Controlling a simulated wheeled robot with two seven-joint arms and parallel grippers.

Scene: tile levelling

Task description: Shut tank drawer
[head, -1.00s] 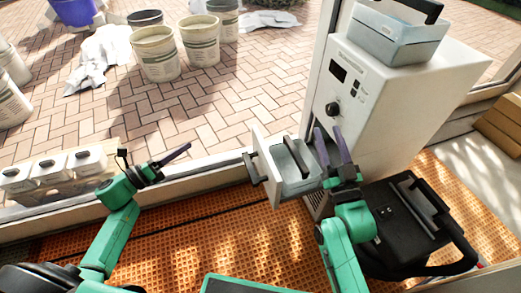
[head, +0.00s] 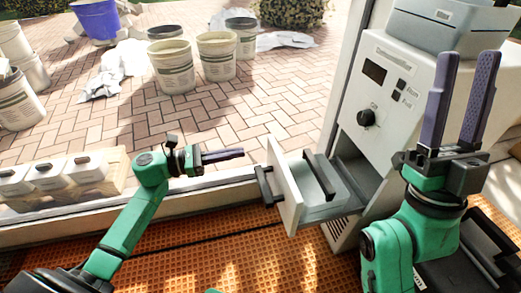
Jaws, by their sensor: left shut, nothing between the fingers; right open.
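The tank drawer (head: 287,189) is pulled out from the white machine (head: 388,95). Its pale front panel has a black handle (head: 265,184) facing left. Inside the drawer sits a grey-blue tank (head: 327,189) with a dark handle on top. My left gripper (head: 240,153) is shut and empty. It hovers left of the drawer front, apart from it, pointing right. My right gripper (head: 462,95) is open and empty, fingers up, in front of the machine's right part and right of the drawer.
A grey-blue box (head: 455,25) stands on top of the machine. A dark case (head: 485,255) lies behind my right arm. White containers (head: 50,172) stand at the left. Buckets (head: 217,56) stand on the paving beyond the sill. Orange matting (head: 270,250) covers the floor.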

